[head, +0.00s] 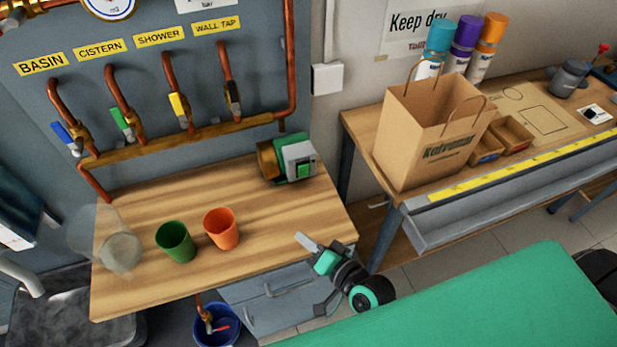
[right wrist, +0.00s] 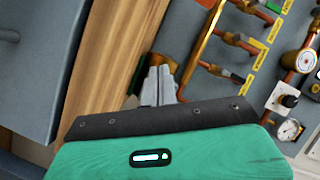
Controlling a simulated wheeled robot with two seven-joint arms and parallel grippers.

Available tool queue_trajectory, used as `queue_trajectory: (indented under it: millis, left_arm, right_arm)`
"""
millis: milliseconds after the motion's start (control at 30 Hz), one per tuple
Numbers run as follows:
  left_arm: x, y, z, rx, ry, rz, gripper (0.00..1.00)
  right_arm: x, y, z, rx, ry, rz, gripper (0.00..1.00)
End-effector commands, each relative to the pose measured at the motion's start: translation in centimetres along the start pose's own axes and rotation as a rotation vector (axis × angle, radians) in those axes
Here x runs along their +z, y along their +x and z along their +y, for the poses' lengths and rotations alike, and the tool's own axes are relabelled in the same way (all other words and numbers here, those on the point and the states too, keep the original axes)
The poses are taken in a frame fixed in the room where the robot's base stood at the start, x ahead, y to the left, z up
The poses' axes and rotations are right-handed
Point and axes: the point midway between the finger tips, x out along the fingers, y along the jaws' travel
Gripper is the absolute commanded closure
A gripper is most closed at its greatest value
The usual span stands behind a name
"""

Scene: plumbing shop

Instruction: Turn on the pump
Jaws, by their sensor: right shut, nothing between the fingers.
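The pump (head: 290,160) stands at the back right corner of the wooden bench, with a brass-coloured body, green casing and a light grey box. A green switch (head: 307,170) shows on the box's front face. My right gripper (head: 301,240) is shut and empty, over the bench's front right edge, nearer to me than the pump and apart from it. In the right wrist view its closed fingers (right wrist: 158,85) cover most of the pump, whose brass and green parts (right wrist: 143,70) show beside them. My left gripper is not in view.
A green cup (head: 175,242), an orange cup (head: 222,229) and a clear vessel (head: 120,250) stand on the bench (head: 270,245). Copper pipes with coloured-handle valves line the wall panel behind. A second bench with a paper bag (head: 425,140) is at right. Bench surface before the pump is clear.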

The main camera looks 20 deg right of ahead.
Motion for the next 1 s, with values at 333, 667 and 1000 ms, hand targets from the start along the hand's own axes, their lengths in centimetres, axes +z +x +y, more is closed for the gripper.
queue_trajectory:
  millis: [333,667,1000]
  left_arm:
    - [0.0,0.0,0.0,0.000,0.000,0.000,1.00]
    - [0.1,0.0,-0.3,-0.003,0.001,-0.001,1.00]
    - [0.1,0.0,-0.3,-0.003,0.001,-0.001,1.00]
  right_arm:
    - [-3.4,0.0,1.1,-0.161,0.373,0.327,1.00]
    - [-5.1,-1.0,2.7,-0.216,0.527,0.487,1.00]
    - [-5.2,-1.1,2.8,-0.219,0.533,0.494,1.00]
